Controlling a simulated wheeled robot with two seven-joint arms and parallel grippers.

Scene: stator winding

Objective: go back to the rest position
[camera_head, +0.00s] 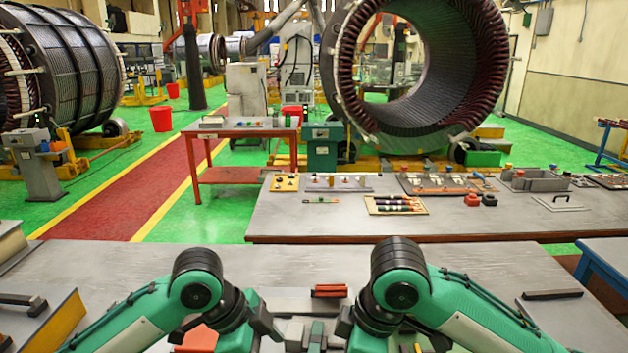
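My two green arms reach in from the bottom corners over the near grey table (130,258). The dark end of my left arm, with its gripper (264,322), is at the bottom centre-left. The dark end of my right arm, with its gripper (344,322), is at the bottom centre-right. The two are apart, with a gap between them. The fingers are too small and too covered by the arm links to show whether they are open or shut. I see nothing clearly held in either one.
Red-orange blocks (330,291) and small grey-green parts (316,335) lie between my arms. A second grey table (300,225) with tools and trays stands beyond. Behind it is a large stator ring (345,60). A red table (240,131) stands behind, left of centre.

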